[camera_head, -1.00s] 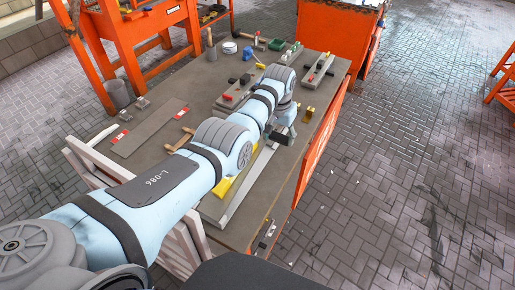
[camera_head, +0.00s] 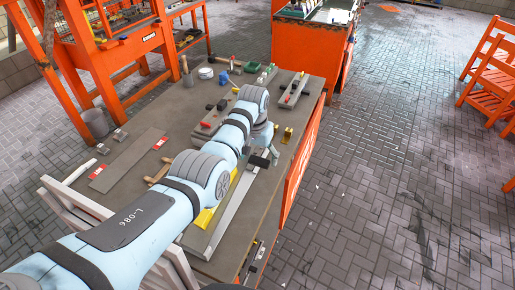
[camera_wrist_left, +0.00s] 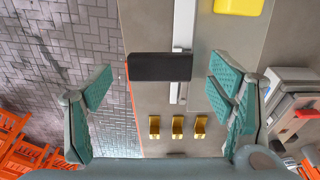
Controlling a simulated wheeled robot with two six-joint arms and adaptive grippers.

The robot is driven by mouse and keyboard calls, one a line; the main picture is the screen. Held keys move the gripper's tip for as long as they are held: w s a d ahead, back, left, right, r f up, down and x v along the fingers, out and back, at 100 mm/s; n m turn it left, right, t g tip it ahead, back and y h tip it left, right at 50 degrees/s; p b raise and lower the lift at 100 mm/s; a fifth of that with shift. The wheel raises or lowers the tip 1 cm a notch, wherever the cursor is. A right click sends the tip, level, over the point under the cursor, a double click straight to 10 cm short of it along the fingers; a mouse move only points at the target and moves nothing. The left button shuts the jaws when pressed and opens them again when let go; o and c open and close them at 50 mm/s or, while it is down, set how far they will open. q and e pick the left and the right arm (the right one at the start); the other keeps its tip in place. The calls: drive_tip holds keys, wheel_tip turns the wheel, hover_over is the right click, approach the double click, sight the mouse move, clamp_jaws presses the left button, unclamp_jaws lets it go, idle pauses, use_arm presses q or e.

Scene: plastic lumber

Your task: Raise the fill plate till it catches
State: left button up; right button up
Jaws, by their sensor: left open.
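My left gripper (camera_head: 265,142) reaches over the grey bench. In the left wrist view the left gripper (camera_wrist_left: 160,68) is open, with its green-padded fingers well apart. A black block (camera_wrist_left: 160,67) lies between the fingers in that picture; I see no contact. The block also shows in the head view (camera_head: 260,160). I cannot tell for certain which part is the fill plate. My right gripper is not in view.
Gold brackets (camera_wrist_left: 175,127) stand near the bench edge. A yellow piece (camera_head: 204,218) lies beside the strip. Open paved floor (camera_head: 400,190) lies right.

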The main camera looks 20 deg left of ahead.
use_arm(q)
wheel_tip(320, 180, up, 11)
drive_tip(key=s, duration=0.1)
drive_tip(key=shift+s, duration=0.25)
drive_tip(key=shift+a, duration=0.15)
